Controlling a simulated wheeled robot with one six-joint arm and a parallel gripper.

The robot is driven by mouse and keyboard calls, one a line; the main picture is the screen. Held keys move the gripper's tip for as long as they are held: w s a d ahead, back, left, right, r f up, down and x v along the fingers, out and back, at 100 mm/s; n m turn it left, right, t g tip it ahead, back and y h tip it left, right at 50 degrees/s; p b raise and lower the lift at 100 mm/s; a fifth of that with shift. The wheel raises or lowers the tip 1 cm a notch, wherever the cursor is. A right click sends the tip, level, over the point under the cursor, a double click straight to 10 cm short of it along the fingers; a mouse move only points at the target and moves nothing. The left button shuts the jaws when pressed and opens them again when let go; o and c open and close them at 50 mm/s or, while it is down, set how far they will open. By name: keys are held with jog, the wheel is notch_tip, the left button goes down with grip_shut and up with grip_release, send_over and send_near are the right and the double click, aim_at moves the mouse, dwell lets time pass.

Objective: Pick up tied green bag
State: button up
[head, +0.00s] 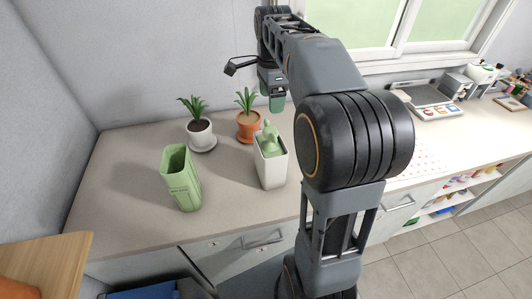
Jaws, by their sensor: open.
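The tied green bag (268,143) sits in the white bin (272,172) on the counter. Its pale green knotted top rises above the bin's rim, and its lower part is hidden inside. My gripper (277,104) is open and points down, above the bag in the picture. Clear space shows between them there, and the gripper looks farther back than the bag. The distance in depth is hard to tell from this view. My gripper appears empty.
An open green bin (181,182) stands left of the white bin. Potted plants in a white pot (200,136) and an orange pot (250,125) stand behind. The counter (118,188) is bare at left. A scale (428,106) is at right.

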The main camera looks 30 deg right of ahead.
aim_at(270, 129)
jog(key=f, duration=0.7)
jog(key=shift+a, duration=0.25)
jog(key=shift+s+f+p, duration=0.15)
jog(key=shift+f+p, duration=0.55)
jog(key=shift+f, duration=2.05)
jog(key=shift+d, duration=0.1)
grip_shut()
jog(key=shift+r, duration=0.1)
